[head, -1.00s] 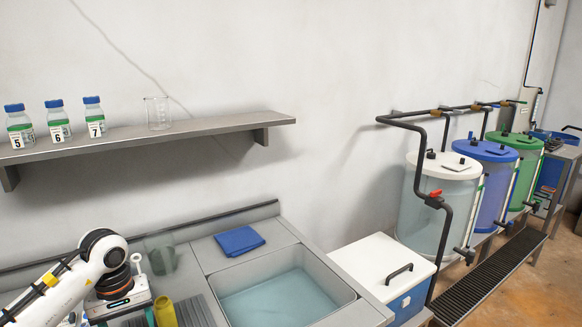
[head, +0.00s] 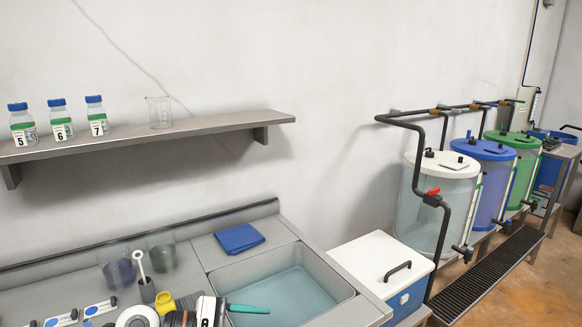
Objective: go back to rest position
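My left arm shows at the bottom edge of the head view, over the counter. Its gripper (head: 208,312) is near the front left corner of the basin, and the frame's lower edge cuts off part of the arm. A slim teal piece (head: 248,309) sticks out to the right from it over the basin. I cannot tell whether this is a finger or a held thing, and I cannot tell how far the fingers are apart. My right gripper is not in view.
The grey counter holds a water-filled basin (head: 345,294), a blue cloth (head: 240,238), a yellow container (head: 165,302) and a white-handled brush in a dark holder (head: 147,290). A shelf (head: 200,132) above carries bottles and a beaker. A white-lidded cooler (head: 375,257) and tanks stand right.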

